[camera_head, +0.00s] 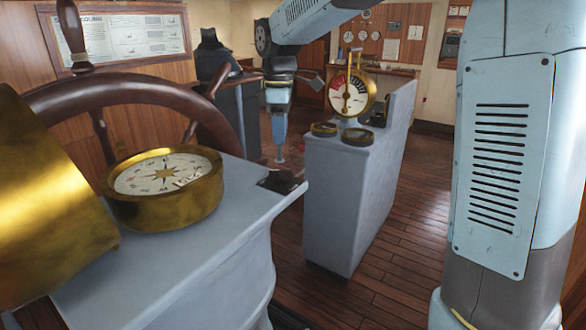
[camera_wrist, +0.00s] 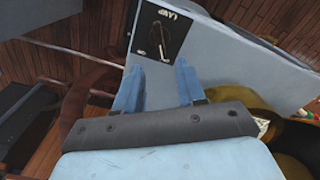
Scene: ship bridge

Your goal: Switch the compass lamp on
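The compass (camera_head: 165,180) is a brass-rimmed bowl with a white dial, set on a pale grey stand (camera_head: 190,255). A small black switch plate (camera_head: 283,181) lies near the stand's far right corner. In the wrist view this plate (camera_wrist: 163,38) bears the word LAMP upside down and a small lever (camera_wrist: 160,47); its on and off marks are too small to read. My gripper (camera_wrist: 158,72) is open and empty. Its two blue fingers are spread, pointing towards the plate, with the lever beyond their gap and apart from them. In the head view the finger gap is not clear.
A dark wooden steering wheel (camera_head: 120,92) stands behind the compass. A large brass cover (camera_head: 48,190) is at the left. A grey pedestal with a brass gauge (camera_head: 351,92) stands to the right. Wooden floor (camera_head: 390,235) is clear around it.

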